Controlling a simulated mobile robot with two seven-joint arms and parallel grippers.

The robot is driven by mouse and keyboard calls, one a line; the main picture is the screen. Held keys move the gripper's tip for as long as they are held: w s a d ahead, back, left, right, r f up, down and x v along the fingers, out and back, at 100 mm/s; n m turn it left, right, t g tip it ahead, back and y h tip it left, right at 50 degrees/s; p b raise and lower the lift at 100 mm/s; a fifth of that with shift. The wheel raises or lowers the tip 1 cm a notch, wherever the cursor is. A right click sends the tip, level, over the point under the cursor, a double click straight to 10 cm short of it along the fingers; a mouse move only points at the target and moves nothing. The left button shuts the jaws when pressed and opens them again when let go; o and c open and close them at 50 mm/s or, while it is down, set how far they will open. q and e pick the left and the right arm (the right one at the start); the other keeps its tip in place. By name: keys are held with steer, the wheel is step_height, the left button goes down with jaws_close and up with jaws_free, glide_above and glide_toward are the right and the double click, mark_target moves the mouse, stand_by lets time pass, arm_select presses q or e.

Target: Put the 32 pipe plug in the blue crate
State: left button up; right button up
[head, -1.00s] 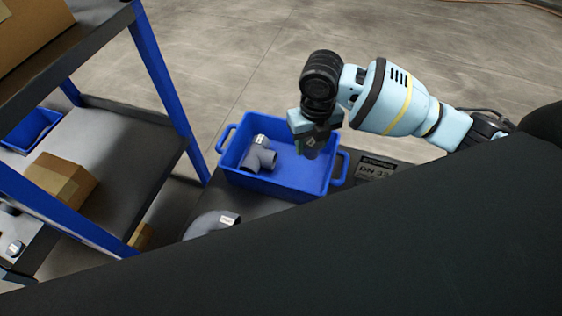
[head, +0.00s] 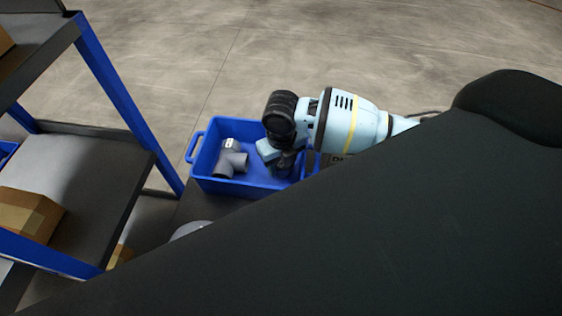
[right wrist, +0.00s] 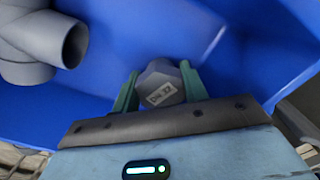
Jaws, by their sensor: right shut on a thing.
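The blue crate (head: 211,185) stands on a dark surface in the middle of the head view. A grey pipe tee (head: 232,159) lies in its left part; it also shows at the upper left of the right wrist view (right wrist: 40,40). My right gripper (head: 284,166) points down into the right part of the crate. The crate floor shows beyond the plug. My left gripper is not in view.
A blue-framed shelf (head: 120,95) with a cardboard box (head: 30,212) stands at the left. A grey pipe part (head: 190,229) lies in front of the crate, mostly hidden. A large black shape covers the lower right.

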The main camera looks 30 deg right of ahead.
steer(key=shift+f, duration=0.35)
steer(key=shift+s+f, duration=0.1)
steer(key=shift+f, duration=0.05)
steer(key=o, duration=0.9)
steer(key=shift+f, duration=0.1)
steer(key=shift+o, duration=0.6)
steer(key=shift+s+f, duration=0.15)
steer(key=shift+s, duration=0.05)
step_height(320, 180, up, 14)
steer(key=shift+w+f+p, duration=0.25)
steer(key=shift+w+p, duration=0.05)
steer(key=shift+p, duration=0.05)
